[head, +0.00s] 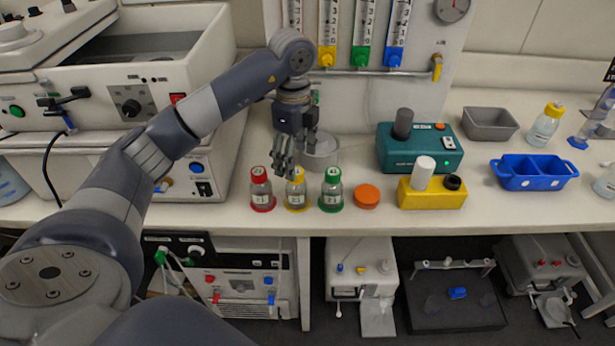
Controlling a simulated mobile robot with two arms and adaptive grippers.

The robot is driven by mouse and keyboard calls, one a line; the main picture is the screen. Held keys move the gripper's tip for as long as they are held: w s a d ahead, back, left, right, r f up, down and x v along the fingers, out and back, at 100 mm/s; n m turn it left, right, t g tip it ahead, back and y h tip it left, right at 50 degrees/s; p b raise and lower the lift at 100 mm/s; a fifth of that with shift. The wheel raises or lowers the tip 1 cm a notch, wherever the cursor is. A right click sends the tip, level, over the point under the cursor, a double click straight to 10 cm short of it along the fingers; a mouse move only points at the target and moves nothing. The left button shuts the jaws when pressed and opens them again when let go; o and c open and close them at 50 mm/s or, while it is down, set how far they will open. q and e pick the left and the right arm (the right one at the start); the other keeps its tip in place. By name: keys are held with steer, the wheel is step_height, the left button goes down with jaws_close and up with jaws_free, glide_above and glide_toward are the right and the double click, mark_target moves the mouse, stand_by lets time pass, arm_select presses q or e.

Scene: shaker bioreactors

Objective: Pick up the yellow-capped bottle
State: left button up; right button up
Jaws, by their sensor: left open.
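The yellow-capped bottle (296,197) stands upright near the front edge of the bench, between a red-capped bottle (261,190) and a green-capped bottle (331,191). My left gripper (283,168) is open and points down from above, close to the yellow cap. One finger overlaps the gap between the red and yellow caps in the head view, and the gripper partly covers the yellow cap. I cannot tell whether it touches the cap. Another yellow-capped bottle (543,125), larger, stands at the far right back. My right gripper is not in view.
An orange disc (367,196) lies right of the green-capped bottle. A metal bowl (322,152) stands behind the bottles. A teal device (420,150), a yellow block (432,194) and a blue tray (534,172) are further right. A large white machine (130,95) fills the left.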

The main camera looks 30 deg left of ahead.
mark_target(297, 187)
arm_select(q)
steer(key=f, duration=0.2)
steer(key=shift+s+f+p, duration=0.3)
steer(key=shift+s+f, duration=0.15)
steer(key=shift+f, duration=0.4)
steer(key=shift+s+f, duration=0.15)
steer(key=shift+f, duration=0.4)
steer(key=f+p, duration=0.1)
steer(key=f, duration=0.2)
steer(key=f+p, duration=0.1)
steer(key=shift+w+d+f+p, duration=0.2)
steer(key=shift+w+d+p, duration=0.05)
steer(key=shift+d+p, duration=0.1)
steer(key=shift+f, duration=0.5)
steer(key=shift+a, duration=0.1)
steer(key=c, duration=1.3)
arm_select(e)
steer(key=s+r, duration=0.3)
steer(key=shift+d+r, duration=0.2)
